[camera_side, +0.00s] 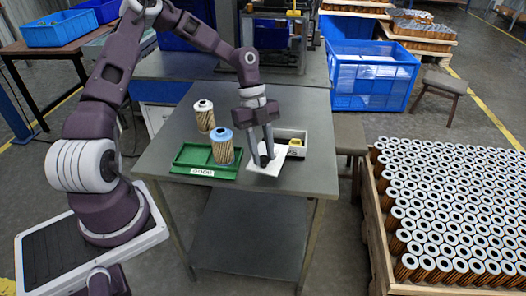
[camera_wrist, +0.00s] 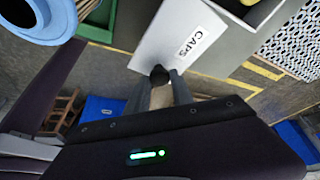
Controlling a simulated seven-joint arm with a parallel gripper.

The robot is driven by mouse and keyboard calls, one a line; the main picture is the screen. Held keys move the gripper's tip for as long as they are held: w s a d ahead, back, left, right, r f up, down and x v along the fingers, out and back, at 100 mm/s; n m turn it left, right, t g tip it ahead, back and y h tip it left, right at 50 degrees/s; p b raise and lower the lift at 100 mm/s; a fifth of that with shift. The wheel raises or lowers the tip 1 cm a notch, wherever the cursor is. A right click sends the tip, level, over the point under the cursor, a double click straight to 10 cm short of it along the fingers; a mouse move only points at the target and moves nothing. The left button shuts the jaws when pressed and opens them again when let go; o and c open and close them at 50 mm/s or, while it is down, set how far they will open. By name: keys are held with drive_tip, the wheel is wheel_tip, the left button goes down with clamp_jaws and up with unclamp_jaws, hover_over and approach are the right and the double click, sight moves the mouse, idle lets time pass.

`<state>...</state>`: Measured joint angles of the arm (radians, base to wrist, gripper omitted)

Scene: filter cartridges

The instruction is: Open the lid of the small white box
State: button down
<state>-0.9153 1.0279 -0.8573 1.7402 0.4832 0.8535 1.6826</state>
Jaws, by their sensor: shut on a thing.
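The small white box (camera_side: 301,151) stands at the right of the steel table, its inside partly in view with something yellow in it. Its white lid (camera_side: 262,170) is off part of the opening, at the front left of the box, and looks tilted. In the wrist view the lid (camera_wrist: 165,32) carries a label reading CAPS, and the grey box (camera_wrist: 262,22) shows to its right. My gripper (camera_side: 265,158) is shut on the lid's dark knob (camera_wrist: 158,74). I cannot tell whether the lid touches the box or table.
A green tray (camera_side: 181,170) lies to the left, with a blue-topped cartridge (camera_side: 223,148) in it close to my gripper. A white-topped cartridge (camera_side: 204,117) stands behind. A crate of many cartridges (camera_side: 440,200) is off to the right. The table's front left is clear.

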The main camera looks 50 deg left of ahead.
drive_tip(key=c, duration=1.1)
unclamp_jaws()
drive_tip(key=v, duration=0.7)
